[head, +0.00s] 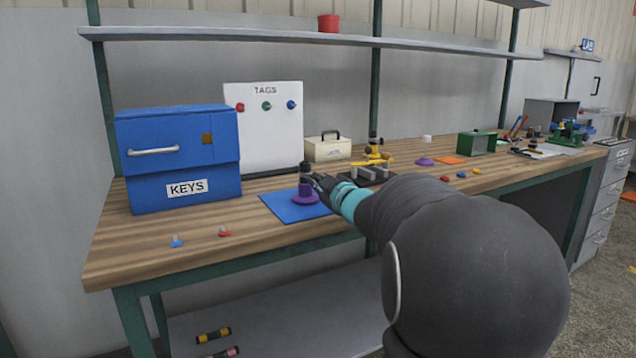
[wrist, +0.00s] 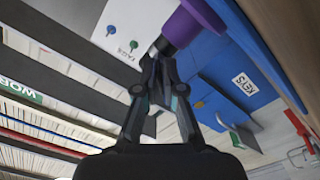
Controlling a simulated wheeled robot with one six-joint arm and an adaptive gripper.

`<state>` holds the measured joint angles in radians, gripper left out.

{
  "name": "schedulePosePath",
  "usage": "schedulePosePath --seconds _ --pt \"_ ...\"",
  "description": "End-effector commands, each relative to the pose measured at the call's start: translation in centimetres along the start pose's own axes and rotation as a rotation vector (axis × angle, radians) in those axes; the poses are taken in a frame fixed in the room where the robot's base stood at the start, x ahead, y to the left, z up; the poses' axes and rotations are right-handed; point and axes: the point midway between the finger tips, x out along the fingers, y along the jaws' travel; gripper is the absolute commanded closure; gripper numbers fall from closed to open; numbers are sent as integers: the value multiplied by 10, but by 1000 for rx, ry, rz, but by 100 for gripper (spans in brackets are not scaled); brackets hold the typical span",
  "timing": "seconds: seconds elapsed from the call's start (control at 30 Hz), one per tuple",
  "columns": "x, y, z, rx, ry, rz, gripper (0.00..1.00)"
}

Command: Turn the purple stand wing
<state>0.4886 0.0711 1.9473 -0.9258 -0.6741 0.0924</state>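The purple stand (head: 305,198) stands upright on a blue mat (head: 283,211) on the workbench, with a dark upper part. In the wrist view the stand (wrist: 192,24) is at the top, and a dark part reaches from it towards my fingertips. My gripper (head: 314,181) is at the right side of the stand's top in the head view. In the wrist view the fingertips of my gripper (wrist: 160,56) are close together at the dark part. I cannot tell whether they grip it. The wing is not clearly made out.
A blue KEYS box (head: 179,160) stands left, with a white TAGS board (head: 265,130) behind. A black rack with yellow-handled tools (head: 368,175) is close on the right. The bench's front left holds small tags.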

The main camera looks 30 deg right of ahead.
Motion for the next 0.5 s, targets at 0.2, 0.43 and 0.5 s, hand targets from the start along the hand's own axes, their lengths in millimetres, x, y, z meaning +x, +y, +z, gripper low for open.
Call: schedulePosePath --seconds 0.2,0.43,0.5 --pt "0 0 0 0 -1 0 71" --pt "-2 0 0 0 0 0 71" --pt "-6 0 0 0 -1 1 71"
